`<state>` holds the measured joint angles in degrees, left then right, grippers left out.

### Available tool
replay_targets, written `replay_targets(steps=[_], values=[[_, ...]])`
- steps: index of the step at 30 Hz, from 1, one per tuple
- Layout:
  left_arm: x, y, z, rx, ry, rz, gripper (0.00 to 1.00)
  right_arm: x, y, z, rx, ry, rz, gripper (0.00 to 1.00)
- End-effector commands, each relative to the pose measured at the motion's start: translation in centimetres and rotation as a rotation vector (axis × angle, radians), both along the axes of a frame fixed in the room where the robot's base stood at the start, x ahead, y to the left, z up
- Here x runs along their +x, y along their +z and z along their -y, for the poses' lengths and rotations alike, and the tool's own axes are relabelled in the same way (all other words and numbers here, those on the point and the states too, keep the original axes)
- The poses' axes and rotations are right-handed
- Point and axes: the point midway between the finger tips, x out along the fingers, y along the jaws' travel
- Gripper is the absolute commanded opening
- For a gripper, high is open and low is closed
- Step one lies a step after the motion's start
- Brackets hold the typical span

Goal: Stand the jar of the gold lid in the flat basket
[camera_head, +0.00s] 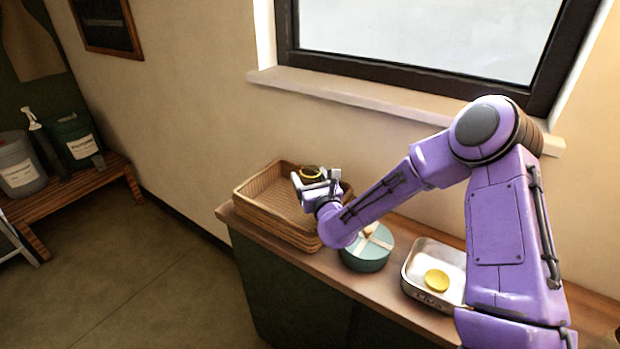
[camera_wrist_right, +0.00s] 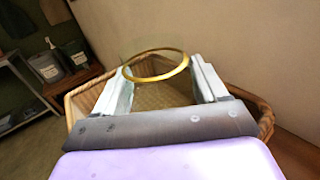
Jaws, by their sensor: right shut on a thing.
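A clear glass jar with a gold rim (camera_wrist_right: 157,66) is between the two fingers of my right gripper (camera_wrist_right: 160,88) in the right wrist view. In the head view the gold rim (camera_head: 312,172) shows at the tip of my right gripper (camera_head: 318,184). My right gripper is shut on the jar, over the flat wicker basket (camera_head: 262,200). I cannot tell whether the jar's base touches the basket floor. A round gold lid (camera_head: 437,280) lies in a metal tray (camera_head: 412,268) to the right. My left gripper is not in view.
A round teal box (camera_head: 366,256) with a ribbon stands between the basket and the metal tray on the wooden counter (camera_head: 385,290). The wall and window sill (camera_head: 350,92) are behind. A low bench (camera_head: 95,182) with buckets stands at the far left.

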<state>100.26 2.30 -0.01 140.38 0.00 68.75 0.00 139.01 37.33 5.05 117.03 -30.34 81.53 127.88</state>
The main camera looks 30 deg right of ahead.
Motion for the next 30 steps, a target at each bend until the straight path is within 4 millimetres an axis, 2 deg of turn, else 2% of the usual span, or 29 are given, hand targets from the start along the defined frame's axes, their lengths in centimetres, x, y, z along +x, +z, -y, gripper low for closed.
replay_targets(steps=[23,24,25,26,30], values=[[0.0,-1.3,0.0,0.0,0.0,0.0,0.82,0.0,-1.4,0.0,0.001,0.0,0.001,0.35],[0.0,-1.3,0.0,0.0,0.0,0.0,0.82,-0.1,-1.5,0.0,0.0,0.0,0.0,0.85],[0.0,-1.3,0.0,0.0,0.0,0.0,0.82,-0.1,-1.5,0.0,0.0,0.0,0.0,0.95],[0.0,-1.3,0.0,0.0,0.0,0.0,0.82,-0.1,-1.5,-0.1,0.0,0.0,-0.001,0.97],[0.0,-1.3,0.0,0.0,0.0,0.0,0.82,-0.1,-1.5,-0.1,0.001,0.0,-0.002,0.97]])
